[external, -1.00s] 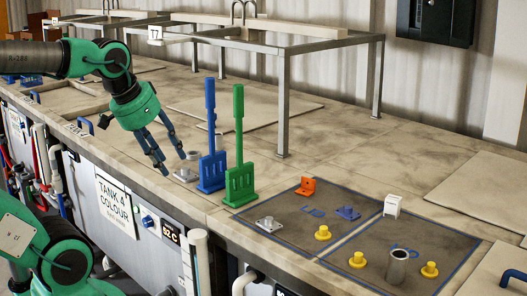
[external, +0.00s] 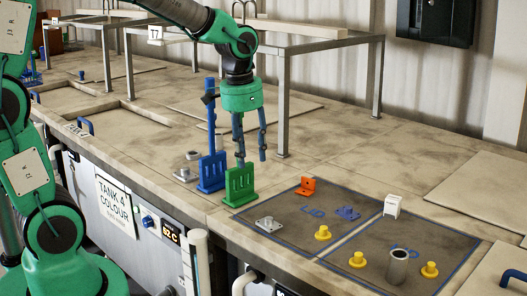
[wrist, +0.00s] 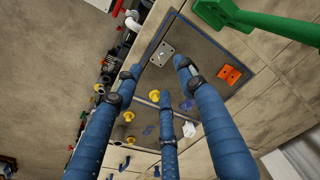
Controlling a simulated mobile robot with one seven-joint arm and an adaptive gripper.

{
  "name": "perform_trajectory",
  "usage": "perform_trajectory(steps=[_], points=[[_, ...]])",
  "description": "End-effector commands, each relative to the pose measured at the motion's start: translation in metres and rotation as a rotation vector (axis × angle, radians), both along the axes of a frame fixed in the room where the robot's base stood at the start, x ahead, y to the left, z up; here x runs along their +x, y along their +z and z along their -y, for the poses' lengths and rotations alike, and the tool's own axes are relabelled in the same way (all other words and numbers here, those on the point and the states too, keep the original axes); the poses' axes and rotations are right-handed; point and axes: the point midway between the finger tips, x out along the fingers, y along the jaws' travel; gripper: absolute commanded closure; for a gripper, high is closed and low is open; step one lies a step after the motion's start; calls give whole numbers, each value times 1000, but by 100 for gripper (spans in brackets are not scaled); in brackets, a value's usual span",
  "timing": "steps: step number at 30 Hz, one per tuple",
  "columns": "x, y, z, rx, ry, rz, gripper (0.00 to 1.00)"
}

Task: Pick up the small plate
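A small grey plate (external: 268,224) with a raised stud lies flat on the dark marked mat (external: 290,239), near the bench's front edge. It also shows in the wrist view (wrist: 162,53), beyond my fingertips and clear of them. My gripper (external: 250,160) points down, above and behind the plate, in line with the green rack. Its blue fingers are spread apart in the wrist view (wrist: 158,78), with nothing between them. Another grey piece (external: 185,175) lies left of the blue rack; I cannot tell its exact shape.
The green rack (external: 240,186) and blue rack (external: 211,173) stand upright close to my gripper. An orange bracket (external: 306,187), blue piece (external: 347,213), yellow pieces (external: 323,233), white holder (external: 392,206) and grey tube (external: 397,267) surround the plate. A metal frame (external: 284,100) stands behind.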

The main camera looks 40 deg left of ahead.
Motion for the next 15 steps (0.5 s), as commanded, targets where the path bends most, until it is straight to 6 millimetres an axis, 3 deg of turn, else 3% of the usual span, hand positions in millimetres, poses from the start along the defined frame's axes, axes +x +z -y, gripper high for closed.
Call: perform_trajectory(steps=[6,15], points=[[32,-28,20,13,-51,-74,60],[46,-48,30,20,-79,-110,60]])
